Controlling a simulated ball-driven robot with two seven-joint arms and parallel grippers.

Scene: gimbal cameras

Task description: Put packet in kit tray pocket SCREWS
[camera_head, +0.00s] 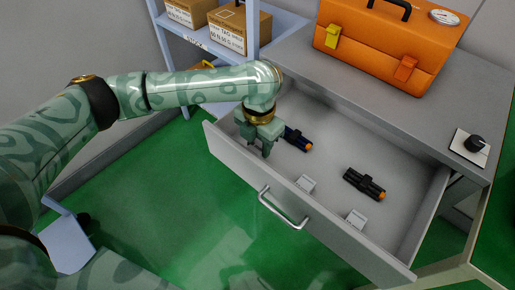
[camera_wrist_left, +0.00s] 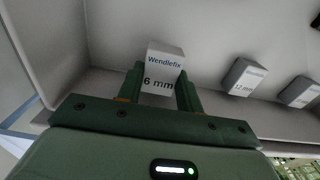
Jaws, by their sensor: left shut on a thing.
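My left gripper (camera_head: 258,148) reaches down into the open drawer (camera_head: 330,150) near its left end. In the left wrist view, the left gripper (camera_wrist_left: 160,88) is shut on a small white packet (camera_wrist_left: 165,58) labelled "Wendlefix 6 mm". The packet's lower part sits between the two green fingers. In the head view I cannot make out this packet. Two similar small white packets stay in the drawer, one in the middle (camera_head: 306,184) and one at the right (camera_head: 356,217). No kit tray or SCREWS pocket can be made out. My right gripper is not in view.
A dark blue item with an orange end (camera_head: 297,138) lies close beside the gripper. A black one (camera_head: 364,184) lies further right. An orange case (camera_head: 385,45) and a black knob (camera_head: 474,143) are on the grey top. A shelf with cardboard boxes (camera_head: 238,28) stands behind.

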